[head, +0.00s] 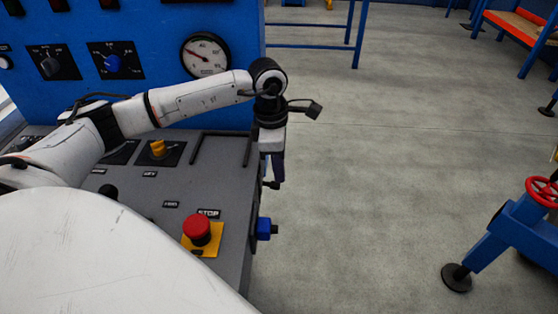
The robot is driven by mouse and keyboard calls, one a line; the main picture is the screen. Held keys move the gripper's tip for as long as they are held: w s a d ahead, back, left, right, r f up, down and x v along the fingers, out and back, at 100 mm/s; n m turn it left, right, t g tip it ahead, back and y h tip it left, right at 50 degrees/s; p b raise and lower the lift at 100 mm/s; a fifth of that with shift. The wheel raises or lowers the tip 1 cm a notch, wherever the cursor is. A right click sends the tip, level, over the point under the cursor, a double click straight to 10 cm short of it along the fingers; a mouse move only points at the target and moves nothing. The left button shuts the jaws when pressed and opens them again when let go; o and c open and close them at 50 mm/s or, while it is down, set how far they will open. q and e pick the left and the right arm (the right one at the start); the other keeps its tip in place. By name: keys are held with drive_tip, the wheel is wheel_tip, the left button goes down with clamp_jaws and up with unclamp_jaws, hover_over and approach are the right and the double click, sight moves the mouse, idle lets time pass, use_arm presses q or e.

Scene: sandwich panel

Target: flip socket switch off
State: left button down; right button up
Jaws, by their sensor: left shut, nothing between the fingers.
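A blue socket (264,228) with a dark end sticks out from the right side of the grey console, near its front. I cannot make out its switch or which way it is set. My left gripper (272,184) points down just off the console's right edge, shut and empty. It is above the blue socket and apart from it in the picture. My right gripper is not in view.
The grey console top (228,178) carries a red STOP button (197,230) and a yellow knob (158,147). A blue panel with a round gauge (205,55) rises behind. A blue stand with a red handwheel (543,192) is at right. The floor between is clear.

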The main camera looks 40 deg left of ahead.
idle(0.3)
